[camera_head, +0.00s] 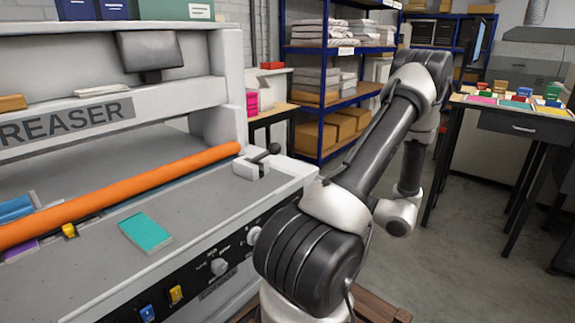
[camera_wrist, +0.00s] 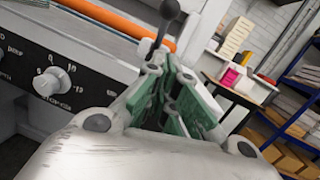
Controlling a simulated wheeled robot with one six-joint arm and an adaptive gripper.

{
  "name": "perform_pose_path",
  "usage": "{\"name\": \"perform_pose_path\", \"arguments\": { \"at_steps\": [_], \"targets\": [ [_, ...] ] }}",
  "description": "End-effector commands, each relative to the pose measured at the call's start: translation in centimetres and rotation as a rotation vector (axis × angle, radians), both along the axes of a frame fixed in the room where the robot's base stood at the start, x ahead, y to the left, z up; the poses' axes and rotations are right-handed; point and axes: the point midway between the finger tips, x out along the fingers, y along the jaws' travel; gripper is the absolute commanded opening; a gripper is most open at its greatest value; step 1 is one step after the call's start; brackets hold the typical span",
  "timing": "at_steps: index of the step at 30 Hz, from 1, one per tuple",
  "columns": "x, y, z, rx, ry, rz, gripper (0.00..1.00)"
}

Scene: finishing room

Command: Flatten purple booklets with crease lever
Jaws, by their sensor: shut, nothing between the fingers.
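The creaser (camera_head: 65,290) is a grey machine with a long orange roller (camera_head: 120,195) across its bed. The crease lever (camera_head: 265,155), with a black knob, stands on a light block at the roller's right end. A purple booklet (camera_head: 20,250) lies at the far left, partly hidden by the roller. A teal booklet (camera_head: 146,233) lies flat on the front bed. My gripper (camera_wrist: 180,85), with green finger pads, is shut and empty. In the wrist view, the lever (camera_wrist: 168,12) rises just beyond the fingertips; contact cannot be told. The head view does not clearly show the gripper.
A blue item (camera_head: 15,210) lies behind the roller at left. Knobs (camera_head: 219,266) and switches line the creaser's front. Blue shelving (camera_head: 322,115) stands behind. A table (camera_head: 515,104) with several coloured booklets is at right. The grey floor (camera_head: 455,265) between is mostly clear.

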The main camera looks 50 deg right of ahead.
Motion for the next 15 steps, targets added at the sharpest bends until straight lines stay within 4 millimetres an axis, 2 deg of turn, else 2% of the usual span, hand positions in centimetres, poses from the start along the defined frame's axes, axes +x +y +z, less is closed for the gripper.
{"name": "perform_pose_path", "arguments": {
  "at_steps": [8,15],
  "targets": [
    [0.9,0.3,0.1,0.000,0.002,0.005,0.00],
    [5.2,1.3,0.7,-0.001,0.003,0.008,0.00]
  ]
}}
